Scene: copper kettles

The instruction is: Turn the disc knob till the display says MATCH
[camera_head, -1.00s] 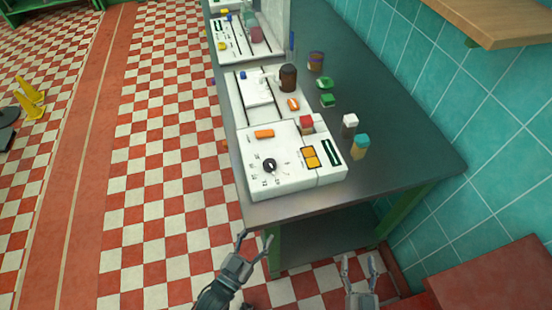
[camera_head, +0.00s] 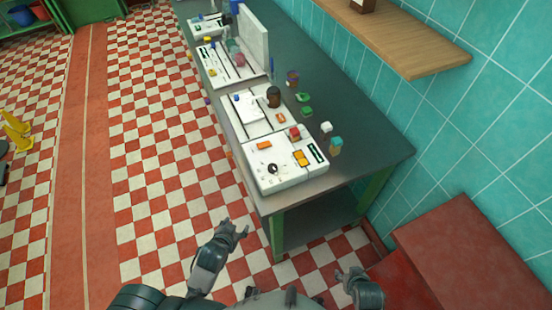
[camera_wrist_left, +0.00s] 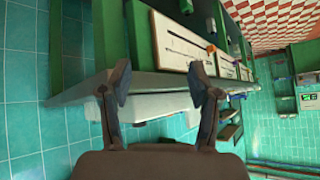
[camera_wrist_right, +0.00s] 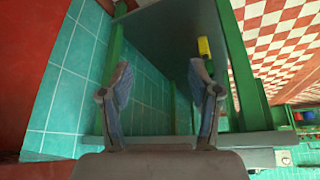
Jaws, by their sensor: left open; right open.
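The white control box (camera_head: 290,179) stands on the near end of the grey bench. A black disc knob (camera_head: 272,168) sits on its top, near the front left. Orange squares (camera_head: 301,158) and a dark green strip (camera_head: 317,153) lie to its right; I cannot read any text on them. My left gripper (camera_head: 235,226) is open and empty, in front of the bench end and apart from the knob. Its open fingers also show in the left wrist view (camera_wrist_left: 161,84). My right gripper (camera_head: 349,272) is open and empty, farther right, low beside the bench; it also shows in the right wrist view (camera_wrist_right: 160,82).
The grey bench (camera_head: 372,150) carries more white panels (camera_head: 228,62) farther back, with small bottles and blocks along the right. A wooden shelf (camera_head: 425,55) juts from the teal wall. A red block (camera_head: 460,240) stands at the right.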

